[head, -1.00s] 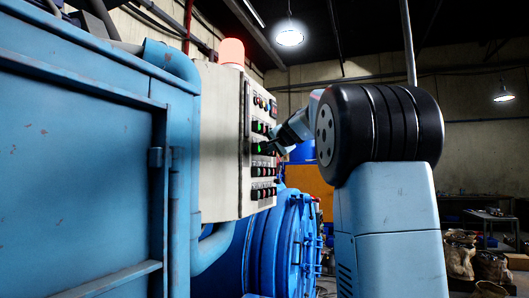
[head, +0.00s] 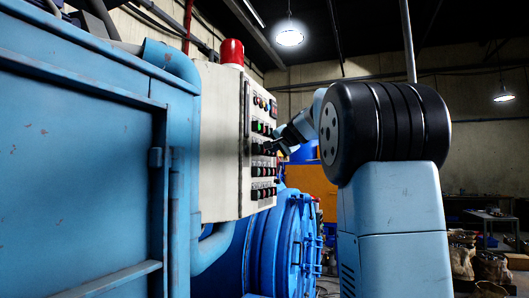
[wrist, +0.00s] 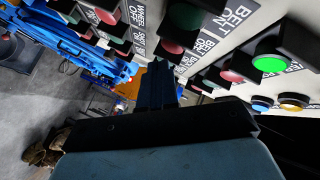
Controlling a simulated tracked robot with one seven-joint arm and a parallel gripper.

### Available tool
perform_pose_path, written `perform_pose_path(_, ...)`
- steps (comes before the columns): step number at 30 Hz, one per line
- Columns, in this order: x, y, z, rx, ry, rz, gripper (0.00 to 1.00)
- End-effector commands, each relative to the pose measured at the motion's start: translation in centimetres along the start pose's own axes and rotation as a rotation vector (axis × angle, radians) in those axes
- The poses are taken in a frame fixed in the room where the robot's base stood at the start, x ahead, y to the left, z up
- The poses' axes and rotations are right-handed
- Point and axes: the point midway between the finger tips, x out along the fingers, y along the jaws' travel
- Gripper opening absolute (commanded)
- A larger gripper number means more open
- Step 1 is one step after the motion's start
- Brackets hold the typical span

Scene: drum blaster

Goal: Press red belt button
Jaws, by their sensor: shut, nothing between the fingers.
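The white control panel (head: 222,145) stands left of my arm in the head view, with rows of red and green buttons on its right face. My gripper (head: 268,148) is shut and empty, with its tip close to the panel's middle rows. In the wrist view the closed fingers (wrist: 160,75) point up among the buttons. A "BELT ON" label (wrist: 230,15) shows at the top. A red button (wrist: 173,47) is just beyond the fingertips; I cannot tell which red button is the belt's, or whether the tip touches one. A lit green button (wrist: 270,63) is to the right.
A red beacon (head: 231,51), unlit, tops the panel. A blue drum machine (head: 295,240) lies below and behind it. A large blue housing (head: 75,170) fills the left. Blue and yellow knobs (wrist: 292,101) show at the wrist view's right. Open floor (wrist: 40,110) lies left there.

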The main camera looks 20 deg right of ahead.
Motion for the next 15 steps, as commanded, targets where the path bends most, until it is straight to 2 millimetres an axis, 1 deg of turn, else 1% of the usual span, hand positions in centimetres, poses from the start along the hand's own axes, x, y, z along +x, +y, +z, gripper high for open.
perform_pose_path(10,-0.15,0.09,-0.10,0.000,0.000,0.000,0.00)
perform_pose_path(15,-0.95,0.67,-0.70,-0.001,0.001,0.001,0.00)
